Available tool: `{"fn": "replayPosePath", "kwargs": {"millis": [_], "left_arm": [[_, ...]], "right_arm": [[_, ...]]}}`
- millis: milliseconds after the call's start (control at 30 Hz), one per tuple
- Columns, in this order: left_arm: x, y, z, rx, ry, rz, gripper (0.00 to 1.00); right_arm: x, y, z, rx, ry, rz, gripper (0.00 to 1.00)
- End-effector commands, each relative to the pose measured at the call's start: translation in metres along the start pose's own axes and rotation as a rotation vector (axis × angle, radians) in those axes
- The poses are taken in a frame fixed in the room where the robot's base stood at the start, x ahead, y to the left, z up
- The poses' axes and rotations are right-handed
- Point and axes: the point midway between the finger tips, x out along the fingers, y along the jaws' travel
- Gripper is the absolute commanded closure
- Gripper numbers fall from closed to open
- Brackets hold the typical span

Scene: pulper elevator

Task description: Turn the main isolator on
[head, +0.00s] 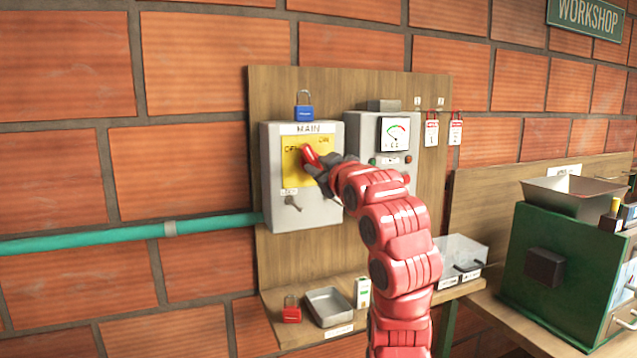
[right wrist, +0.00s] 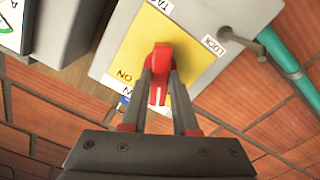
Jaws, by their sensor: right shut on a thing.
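The main isolator (head: 272,190) is a grey box marked MAIN on a wooden board, with a yellow plate (head: 291,172) and a red handle (head: 310,154). The handle tilts up and left in the head view, towards the OFF side; the ON mark is at the plate's upper right. My right gripper (head: 319,165) is shut on the handle, partly hiding it. In the right wrist view, the right gripper's fingers (right wrist: 160,80) sit on either side of the red handle (right wrist: 160,57), with ON to their left. My left gripper is out of view.
A blue padlock (head: 304,112) is above the isolator. A meter box (head: 362,127) and red-and-white tags (head: 432,132) are to its right. Below, a shelf holds a red padlock (head: 292,312) and metal tray (head: 328,306). A green machine (head: 545,240) stands at right.

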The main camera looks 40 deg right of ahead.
Motion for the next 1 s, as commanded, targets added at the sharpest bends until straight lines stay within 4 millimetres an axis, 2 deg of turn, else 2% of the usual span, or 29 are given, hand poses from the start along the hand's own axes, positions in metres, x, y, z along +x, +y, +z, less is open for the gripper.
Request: {"fn": "replayPosePath", "kwargs": {"millis": [33, 400, 700, 1000], "left_arm": [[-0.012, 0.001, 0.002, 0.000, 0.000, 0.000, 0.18], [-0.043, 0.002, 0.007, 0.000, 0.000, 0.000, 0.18], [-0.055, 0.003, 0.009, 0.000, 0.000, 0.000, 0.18], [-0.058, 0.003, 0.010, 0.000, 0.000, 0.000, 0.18]], "right_arm": [[0.000, -0.003, 0.006, 0.044, -0.001, -0.002, 1.00], [0.001, -0.003, 0.006, 0.346, -0.005, -0.002, 1.00], [0.001, -0.002, 0.004, 0.484, -0.007, -0.002, 1.00], [0.001, -0.001, 0.003, 0.526, -0.007, -0.002, 1.00]]}}
